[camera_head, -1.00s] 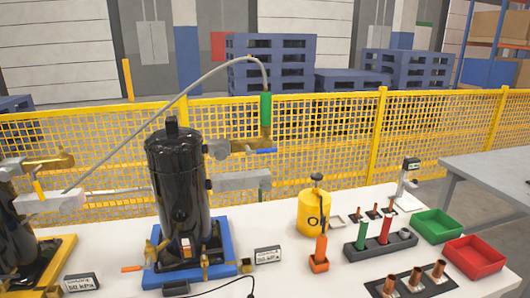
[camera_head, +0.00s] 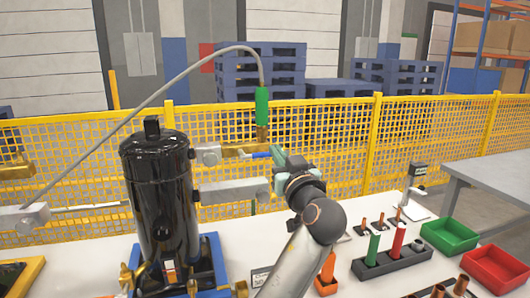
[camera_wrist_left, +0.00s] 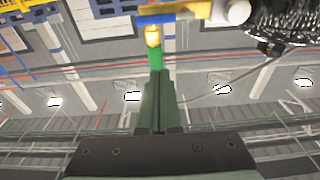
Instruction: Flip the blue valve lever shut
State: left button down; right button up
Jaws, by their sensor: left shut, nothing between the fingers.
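A green hose fitting (camera_head: 262,106) stands upright on the valve. My left gripper (camera_head: 277,154) has its greenish fingers just right of the lever's free end. In the left wrist view the fingers (camera_wrist_left: 159,85) are closed together and empty, and the blue lever (camera_wrist_left: 162,19) lies past their tips. I cannot tell whether they touch the lever. My right gripper is in neither view.
A grey block (camera_head: 232,191) sticks out below the valve. A grey hose (camera_head: 150,108) arches above it. A yellow mesh fence (camera_head: 340,130) runs behind. Green (camera_head: 448,236) and red (camera_head: 495,267) trays stand on the right of the white table.

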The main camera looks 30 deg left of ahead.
pick_arm(q)
jog(key=w+a+f+p, duration=0.1)
jog(key=w+a+f, duration=0.1)
jog(key=w+a, duration=0.4)
jog(key=shift+a+f+p, duration=0.3)
jog(key=shift+a+p, duration=0.1)
jog(key=shift+a, duration=0.1)
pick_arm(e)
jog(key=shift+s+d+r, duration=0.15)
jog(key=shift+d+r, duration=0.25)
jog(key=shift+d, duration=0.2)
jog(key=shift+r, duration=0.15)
